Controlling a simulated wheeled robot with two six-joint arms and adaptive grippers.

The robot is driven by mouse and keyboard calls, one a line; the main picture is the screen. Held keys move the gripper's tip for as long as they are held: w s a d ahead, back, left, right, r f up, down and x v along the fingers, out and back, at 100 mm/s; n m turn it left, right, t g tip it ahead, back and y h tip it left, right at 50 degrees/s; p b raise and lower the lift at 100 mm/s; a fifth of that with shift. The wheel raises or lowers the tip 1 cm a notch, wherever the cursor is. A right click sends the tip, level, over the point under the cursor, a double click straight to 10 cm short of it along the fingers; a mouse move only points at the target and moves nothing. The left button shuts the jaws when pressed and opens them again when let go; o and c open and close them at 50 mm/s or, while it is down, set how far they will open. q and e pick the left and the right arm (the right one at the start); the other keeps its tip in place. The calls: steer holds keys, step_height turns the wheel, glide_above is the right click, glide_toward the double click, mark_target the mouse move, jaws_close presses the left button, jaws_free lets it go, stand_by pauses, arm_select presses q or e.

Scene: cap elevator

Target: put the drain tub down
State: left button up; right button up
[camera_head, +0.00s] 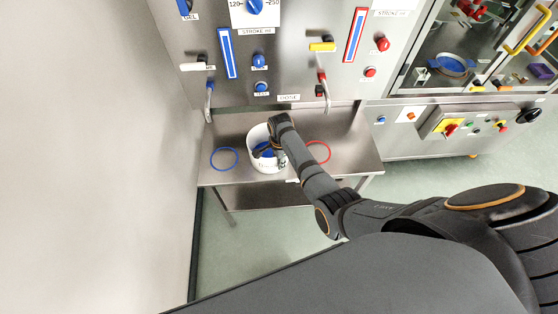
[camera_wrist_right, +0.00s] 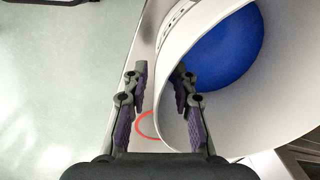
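The white drain tub (camera_head: 256,163) is at the steel table, between the blue and red rings. Something blue (camera_head: 264,150) is inside it; in the right wrist view a round blue surface (camera_wrist_right: 226,48) shows at its bottom. My right gripper (camera_head: 279,151) is at the tub's right side. In the right wrist view its fingers (camera_wrist_right: 160,72) are apart, one outside the tub wall (camera_wrist_right: 185,38) and one over its inside, with a visible gap between them. I cannot tell whether the tub rests fully on the table. My left gripper is not in view.
A blue ring (camera_head: 224,150) lies left of the tub and a red ring (camera_head: 318,143) right of it on the steel table (camera_head: 344,140). A panel with levers and knobs (camera_head: 290,60) stands behind. A wall (camera_head: 90,150) is at the left.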

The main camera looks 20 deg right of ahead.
steer(key=shift+r, duration=0.1)
steer(key=shift+r, duration=0.3)
step_height(320, 180, up, 12)
steer(key=shift+s+f, duration=0.2)
steer(key=shift+f, duration=0.05)
steer(key=shift+d, duration=0.1)
